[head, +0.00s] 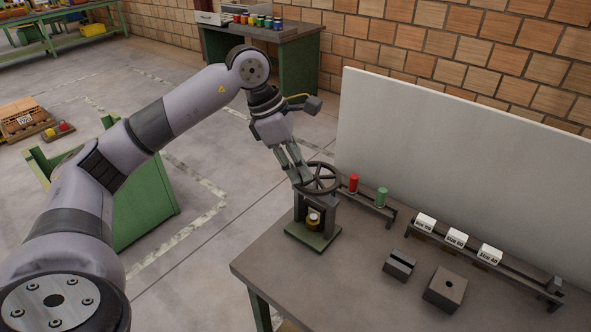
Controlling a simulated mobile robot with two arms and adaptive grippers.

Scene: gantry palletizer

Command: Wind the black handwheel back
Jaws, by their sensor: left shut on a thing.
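The black handwheel (322,177) is a spoked wheel on top of a small dark stand with a green base plate (322,238), at the left part of the workbench. A brass-coloured part with a white top (313,219) sits inside the stand under the wheel. My left gripper (301,179) reaches down from above left and is shut on the wheel's left rim. The fingers hide that bit of the rim. My right gripper is not in view.
The grey workbench (360,290) carries a rack with a red cylinder (353,183) and a green cylinder (382,196), a rail with white labelled blocks (456,238), and two dark blocks (445,289). A white panel (450,150) stands behind. The bench's front middle is clear.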

